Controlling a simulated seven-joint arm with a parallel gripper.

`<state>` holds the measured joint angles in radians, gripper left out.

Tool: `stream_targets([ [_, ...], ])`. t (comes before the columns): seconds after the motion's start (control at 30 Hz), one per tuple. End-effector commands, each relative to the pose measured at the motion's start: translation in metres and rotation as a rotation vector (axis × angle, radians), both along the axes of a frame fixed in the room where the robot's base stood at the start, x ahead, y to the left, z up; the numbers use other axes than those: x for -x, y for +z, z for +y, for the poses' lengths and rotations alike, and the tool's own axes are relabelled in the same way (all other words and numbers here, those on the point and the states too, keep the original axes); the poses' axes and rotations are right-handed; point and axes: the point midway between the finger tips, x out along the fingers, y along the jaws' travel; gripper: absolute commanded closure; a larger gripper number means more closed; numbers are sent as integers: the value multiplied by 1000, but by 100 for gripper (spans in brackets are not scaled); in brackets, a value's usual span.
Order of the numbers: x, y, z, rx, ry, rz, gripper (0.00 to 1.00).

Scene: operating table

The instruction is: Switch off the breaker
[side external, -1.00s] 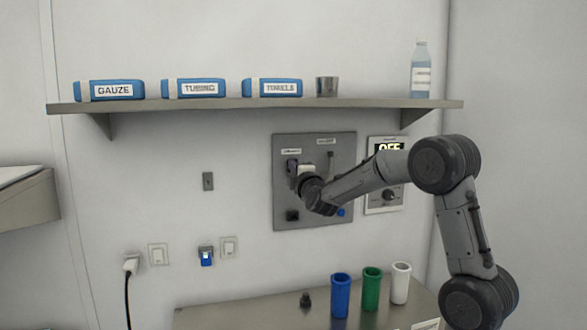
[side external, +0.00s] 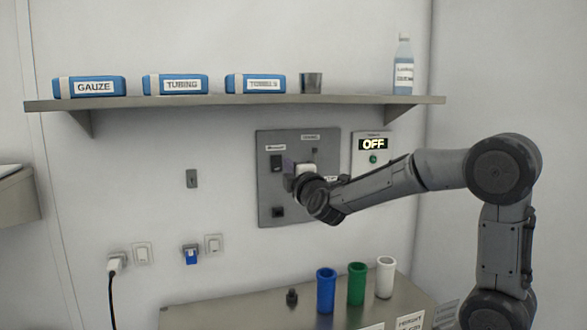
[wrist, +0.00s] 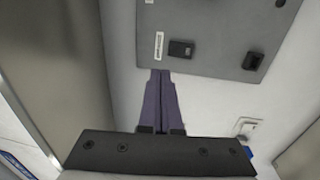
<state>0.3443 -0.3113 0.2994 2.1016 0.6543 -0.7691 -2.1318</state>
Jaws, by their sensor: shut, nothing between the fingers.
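The breaker is a black rocker switch (side external: 277,162) on the upper left of the grey wall panel (side external: 268,190), under a small white label. It also shows in the wrist view (wrist: 181,49), beside its label. My gripper (side external: 288,168) is in front of the panel, just right of the breaker in the side view. Its purple fingers (wrist: 160,73) are shut together and empty. In the wrist view the tips show close to the switch but not over it; I cannot tell the gap in depth. The rocker's position is too small to read.
A box with a display reading OFF (side external: 373,145) hangs right of the panel; my arm hides its lower part. A shelf (side external: 230,101) with blue packs, a cup and a bottle runs above. Blue, green and white containers stand on the counter (side external: 215,309) below.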

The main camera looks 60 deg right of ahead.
Motion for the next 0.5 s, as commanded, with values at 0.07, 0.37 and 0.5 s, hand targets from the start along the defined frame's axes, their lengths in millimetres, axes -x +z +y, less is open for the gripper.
stream_targets([
  [0.07, 9, 2, 10, 0, 3, -2, 100],
  [0.37, 24, 4, 24, 1, 0, -1, 100],
  [0.5, 24, 4, 24, 1, 0, 1, 100],
])
